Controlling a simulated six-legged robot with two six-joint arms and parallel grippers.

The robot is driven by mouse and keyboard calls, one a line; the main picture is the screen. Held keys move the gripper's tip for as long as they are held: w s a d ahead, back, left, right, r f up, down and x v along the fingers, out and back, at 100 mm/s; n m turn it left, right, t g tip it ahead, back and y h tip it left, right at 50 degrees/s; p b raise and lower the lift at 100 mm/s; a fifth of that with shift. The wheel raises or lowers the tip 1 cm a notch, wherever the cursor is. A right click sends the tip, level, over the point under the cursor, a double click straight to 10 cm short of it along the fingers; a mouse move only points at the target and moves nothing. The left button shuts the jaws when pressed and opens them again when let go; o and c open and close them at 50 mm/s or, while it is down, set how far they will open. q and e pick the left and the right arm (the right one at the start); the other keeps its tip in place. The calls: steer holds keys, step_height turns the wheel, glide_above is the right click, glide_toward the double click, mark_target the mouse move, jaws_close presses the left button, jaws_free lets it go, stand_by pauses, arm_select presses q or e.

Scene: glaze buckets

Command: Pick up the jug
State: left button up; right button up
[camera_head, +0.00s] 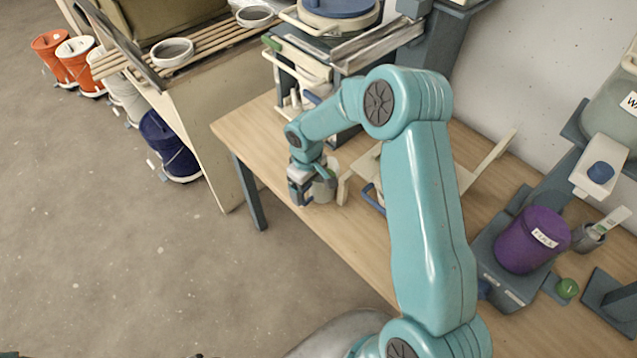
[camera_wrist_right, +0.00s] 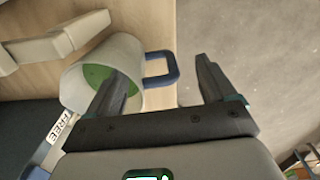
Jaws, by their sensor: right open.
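The jug (camera_wrist_right: 72,88) is pale with a green inside and a blue loop handle (camera_wrist_right: 174,72). In the right wrist view its mouth faces the camera. My right gripper (camera_wrist_right: 160,72) is open; the handle lies between its two fingers in the picture. One finger overlaps the jug's mouth; I cannot tell whether it touches. In the head view my right gripper (camera_head: 300,188) is at the wooden table's front edge, and the pale jug (camera_head: 325,187) shows partly behind it. My left gripper is not in view.
A purple tub (camera_head: 532,240) stands at the right, beside a small grey cup (camera_head: 588,238). A slatted rack with bowls (camera_head: 172,52) is at the back left. A blue bucket (camera_head: 170,147) stands on the floor.

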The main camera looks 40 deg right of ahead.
mark_target(307, 200)
steer(key=f, duration=0.2)
steer(key=w+f+p, duration=0.1)
steer(key=f, duration=0.1)
steer(key=shift+w+d+f, duration=0.1)
steer(key=shift+d, duration=0.1)
steer(key=shift+f, duration=0.25)
steer(key=shift+s+a+r, duration=0.15)
steer(key=shift+s, duration=0.05)
steer(key=shift+w, duration=0.1)
steer(key=c, duration=0.7)
jaws_close()
